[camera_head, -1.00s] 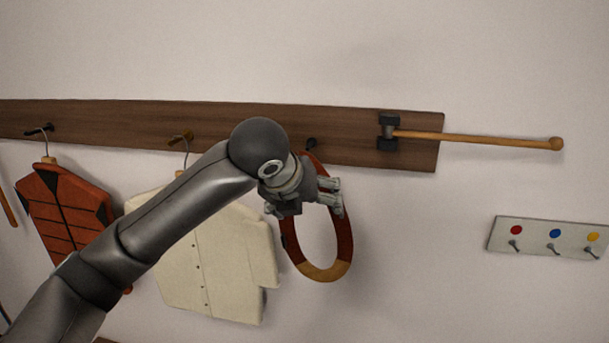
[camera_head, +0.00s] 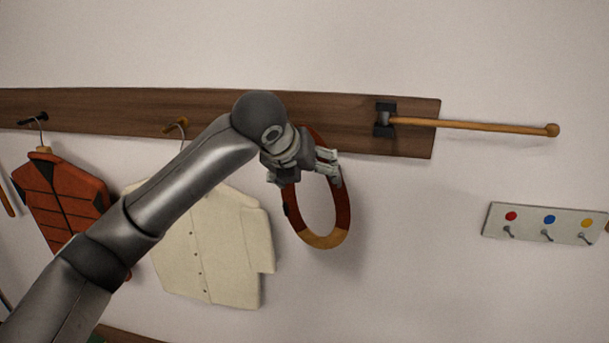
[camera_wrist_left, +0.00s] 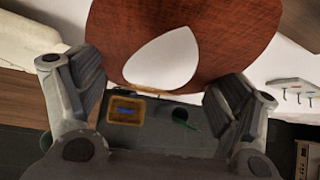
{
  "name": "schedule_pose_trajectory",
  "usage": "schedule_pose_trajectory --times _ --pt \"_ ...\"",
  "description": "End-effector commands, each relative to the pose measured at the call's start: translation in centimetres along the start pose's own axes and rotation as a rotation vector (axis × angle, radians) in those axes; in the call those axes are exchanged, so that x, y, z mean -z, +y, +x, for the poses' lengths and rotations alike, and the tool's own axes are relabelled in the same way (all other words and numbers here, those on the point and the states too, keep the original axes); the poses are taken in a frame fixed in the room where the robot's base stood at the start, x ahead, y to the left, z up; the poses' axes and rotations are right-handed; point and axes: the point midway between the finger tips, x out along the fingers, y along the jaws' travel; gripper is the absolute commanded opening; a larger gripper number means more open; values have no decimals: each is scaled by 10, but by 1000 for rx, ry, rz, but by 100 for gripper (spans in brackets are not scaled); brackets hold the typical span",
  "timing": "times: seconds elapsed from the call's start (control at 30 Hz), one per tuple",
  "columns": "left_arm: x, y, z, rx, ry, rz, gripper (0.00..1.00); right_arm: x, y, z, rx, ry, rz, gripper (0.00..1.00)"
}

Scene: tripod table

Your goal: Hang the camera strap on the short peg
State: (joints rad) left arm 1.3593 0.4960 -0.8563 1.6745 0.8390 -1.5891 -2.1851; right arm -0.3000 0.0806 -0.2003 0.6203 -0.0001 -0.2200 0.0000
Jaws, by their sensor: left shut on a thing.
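The camera strap (camera_head: 343,222) is a closed dark red-brown loop with a tan bottom, hanging upright in front of the wall. My left gripper (camera_head: 328,161) is shut on its upper part. In the left wrist view the strap (camera_wrist_left: 231,35) shows as a broad brown band with a pale teardrop opening, just beyond the fingers of the left gripper (camera_wrist_left: 155,98). The strap's top overlaps the wooden rail (camera_head: 380,143) in the head view; I cannot tell whether it touches the rail. The dark peg on this stretch of rail is hidden behind my gripper and the strap. My right gripper is not in view.
A red jacket (camera_head: 62,200) and a cream shirt (camera_head: 205,250) hang from pegs to the left. A long wooden rod (camera_head: 480,127) juts right from a dark clamp (camera_head: 385,120). A small hook board (camera_head: 545,224) is lower right. Bare wall lies between strap and board.

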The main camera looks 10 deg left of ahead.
Motion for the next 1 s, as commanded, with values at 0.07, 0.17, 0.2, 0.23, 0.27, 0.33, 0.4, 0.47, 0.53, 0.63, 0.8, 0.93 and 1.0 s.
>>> schedule_pose_trajectory --times 0.07,0.17,0.2,0.23,0.27,0.33,0.4,0.47,0.53,0.63,0.8,0.93,1.0 --pt "-3 0 4 1 0 -1 62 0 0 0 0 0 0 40" --pt "-7 0 8 -1 0 -1 62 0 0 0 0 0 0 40" --pt "-9 0 10 -1 0 -1 62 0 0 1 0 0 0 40" --pt "-10 0 12 -1 0 -1 62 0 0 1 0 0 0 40" --pt "-11 0 13 -1 0 -2 62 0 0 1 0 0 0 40" --pt "-14 0 16 0 0 -1 62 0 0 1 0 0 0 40" --pt "-17 0 19 -1 0 0 62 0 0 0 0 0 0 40" --pt "-19 0 22 0 0 -1 62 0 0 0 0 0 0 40" --pt "-22 0 25 0 0 -1 62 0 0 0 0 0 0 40" --pt "-26 0 30 0 1 0 62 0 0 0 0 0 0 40" --pt "-31 0 38 0 1 1 62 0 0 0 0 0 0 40" --pt "-32 1 44 0 1 1 62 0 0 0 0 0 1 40" --pt "-33 2 46 0 0 1 62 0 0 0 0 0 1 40"
